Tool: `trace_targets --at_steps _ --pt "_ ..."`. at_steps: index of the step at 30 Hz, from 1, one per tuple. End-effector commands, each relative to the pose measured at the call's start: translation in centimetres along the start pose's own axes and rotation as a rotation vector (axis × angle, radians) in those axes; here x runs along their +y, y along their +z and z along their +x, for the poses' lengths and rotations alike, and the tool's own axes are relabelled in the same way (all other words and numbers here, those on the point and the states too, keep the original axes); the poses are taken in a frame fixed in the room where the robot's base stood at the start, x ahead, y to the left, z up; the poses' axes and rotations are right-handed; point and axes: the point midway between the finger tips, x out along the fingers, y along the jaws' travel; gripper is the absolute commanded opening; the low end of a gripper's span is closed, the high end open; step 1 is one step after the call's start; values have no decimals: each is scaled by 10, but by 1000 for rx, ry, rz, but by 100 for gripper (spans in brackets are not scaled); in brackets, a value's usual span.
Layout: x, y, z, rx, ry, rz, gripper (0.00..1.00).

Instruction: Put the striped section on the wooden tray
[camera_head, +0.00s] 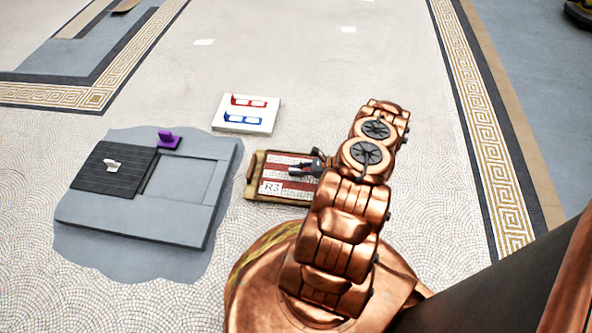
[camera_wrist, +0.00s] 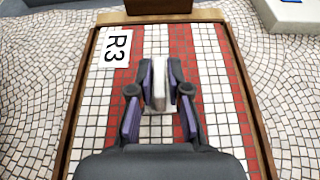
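The striped section (camera_head: 285,162) is a red-and-white tiled panel with a white R3 label. It lies within the rim of the wooden tray (camera_head: 254,170), which has a raised block at its left end. In the wrist view the striped section (camera_wrist: 212,80) fills the space inside the tray's wooden rim (camera_wrist: 158,7). My gripper (camera_head: 296,171) is low over the panel's middle. In the wrist view its two fingers (camera_wrist: 160,80) are against both sides of the upright white handle on the panel. The far end of the tray is hidden behind my arm.
A grey base (camera_head: 180,220) with an empty recess lies left of the tray. A dark ribbed panel (camera_head: 100,178) with a pale handle and a purple-handled piece (camera_head: 169,141) sit on it. A white block (camera_head: 246,125) with red and blue frames stands behind. Patterned floor surrounds them.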

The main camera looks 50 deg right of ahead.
Motion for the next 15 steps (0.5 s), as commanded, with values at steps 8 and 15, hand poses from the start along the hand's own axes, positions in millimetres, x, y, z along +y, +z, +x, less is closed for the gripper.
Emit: trace_targets --at_steps 8,15 --pt "0 0 0 0 0 1 37" --pt "0 1 -1 0 0 1 37"
